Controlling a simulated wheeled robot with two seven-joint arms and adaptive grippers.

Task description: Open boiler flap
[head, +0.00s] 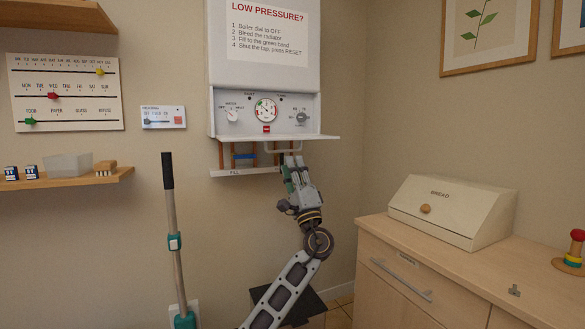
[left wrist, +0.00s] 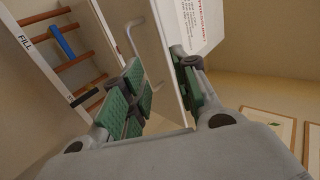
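The white boiler (head: 265,45) hangs on the wall. Its flap (head: 318,137) stands out as a thin, roughly level plate below the dial panel, and the dials are uncovered. A bent grey handle (head: 298,147) hangs at the flap's underside; the handle also shows in the left wrist view (left wrist: 134,42). My left gripper (head: 289,165) is just below the flap near the handle. In the left wrist view its green-padded fingers (left wrist: 160,92) are apart, with the flap's pale edge (left wrist: 165,55) showing in the gap. I see no firm grip; contact is unclear. My right gripper is out of view.
A ledge marked FILL (head: 240,172) with copper pipes (head: 221,155) and a blue piece sits below the boiler. A long-handled tool (head: 171,220) stands at the left. A bread box (head: 455,208) is on the wooden cabinet at right. Wall shelves are at left.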

